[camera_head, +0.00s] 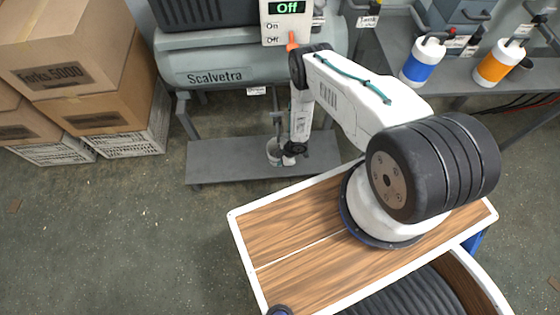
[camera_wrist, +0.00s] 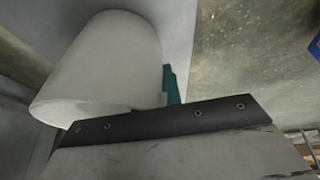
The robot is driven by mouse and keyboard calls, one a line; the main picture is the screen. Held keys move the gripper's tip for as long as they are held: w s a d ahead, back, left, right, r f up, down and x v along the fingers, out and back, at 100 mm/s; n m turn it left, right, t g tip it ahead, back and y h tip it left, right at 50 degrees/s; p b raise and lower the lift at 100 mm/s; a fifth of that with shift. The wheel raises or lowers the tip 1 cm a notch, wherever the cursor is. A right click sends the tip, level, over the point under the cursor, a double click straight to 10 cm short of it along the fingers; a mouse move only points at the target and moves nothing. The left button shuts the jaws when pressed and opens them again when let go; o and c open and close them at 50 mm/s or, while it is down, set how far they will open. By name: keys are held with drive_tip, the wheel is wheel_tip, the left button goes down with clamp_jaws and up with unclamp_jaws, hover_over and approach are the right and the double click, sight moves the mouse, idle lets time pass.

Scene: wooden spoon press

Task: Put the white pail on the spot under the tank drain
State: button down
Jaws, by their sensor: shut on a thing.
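The white pail (camera_head: 273,152) is at the lower grey shelf (camera_head: 225,160), below the tank (camera_head: 215,78) marked "Scalvetra". The thin drain pipe (camera_head: 278,118) comes down from the tank just above the pail. My gripper (camera_head: 284,157) is shut on the pail at its right side and partly hides it. In the wrist view the pail (camera_wrist: 105,65) fills the upper left and looks tilted, with a teal piece (camera_wrist: 172,85) beside it. I cannot tell whether the pail's base touches the shelf, and the spot itself is not clearly visible.
Tank legs stand at both sides of the shelf. A control box (camera_head: 286,22) reading "Off" is above. Cardboard boxes (camera_head: 75,65) are stacked left. A bench at right holds blue (camera_head: 422,62) and orange (camera_head: 497,62) bottles.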

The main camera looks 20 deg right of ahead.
drive_tip(key=c, duration=1.6)
unclamp_jaws()
drive_tip(key=shift+f, duration=0.1)
drive_tip(key=v, duration=1.2)
